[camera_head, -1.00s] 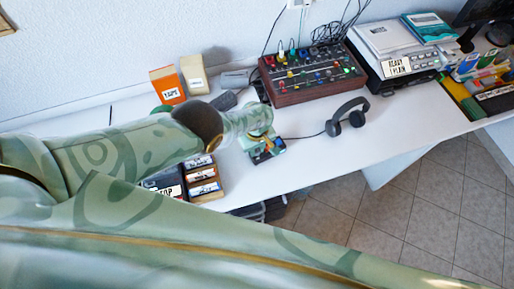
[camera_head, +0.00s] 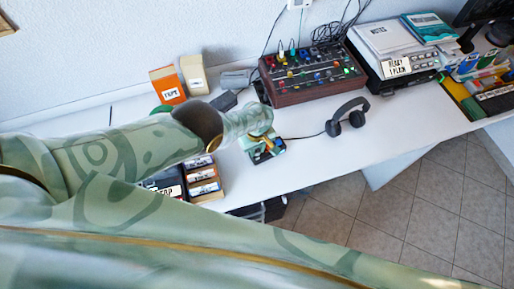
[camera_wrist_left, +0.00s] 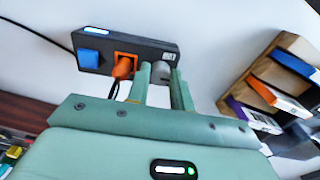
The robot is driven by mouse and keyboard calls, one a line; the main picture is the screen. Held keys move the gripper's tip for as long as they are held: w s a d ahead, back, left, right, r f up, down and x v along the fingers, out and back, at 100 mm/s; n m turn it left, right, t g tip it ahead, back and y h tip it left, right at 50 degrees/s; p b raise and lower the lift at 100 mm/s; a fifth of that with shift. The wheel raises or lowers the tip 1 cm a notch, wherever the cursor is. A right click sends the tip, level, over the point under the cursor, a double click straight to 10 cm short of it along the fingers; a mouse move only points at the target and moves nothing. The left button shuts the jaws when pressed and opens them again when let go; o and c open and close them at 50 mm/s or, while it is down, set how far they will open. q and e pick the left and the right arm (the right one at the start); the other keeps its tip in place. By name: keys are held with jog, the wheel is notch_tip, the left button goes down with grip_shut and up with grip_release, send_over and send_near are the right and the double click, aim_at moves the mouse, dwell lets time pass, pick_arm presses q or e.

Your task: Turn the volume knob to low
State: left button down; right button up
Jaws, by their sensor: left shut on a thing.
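A small dark box (camera_wrist_left: 127,52) shows in the left wrist view with a blue square, an orange plug with a cable and a grey knob (camera_wrist_left: 163,72). In the head view the box (camera_head: 266,154) lies on the white desk, partly hidden by my left gripper (camera_head: 265,136). In the left wrist view the green fingers of my left gripper (camera_wrist_left: 165,80) stand on either side of the grey knob and are shut on it. I see no readable volume marks, so the knob's setting cannot be told. My right gripper is not in view.
Black headphones (camera_head: 348,118) lie right of the box, their cord running towards it. A mixer (camera_head: 312,74) stands behind. A case of labelled boxes (camera_head: 203,182) is near the desk's front edge, left of the box. Bare desk (camera_head: 420,125) is free at the right.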

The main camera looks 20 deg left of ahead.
aim_at(257, 151)
pick_arm(q)
jog(key=c, duration=1.2)
grip_release()
jog(key=shift+r, duration=0.1)
notch_tip(257, 151, up, 16)
jog(key=p, duration=1.5)
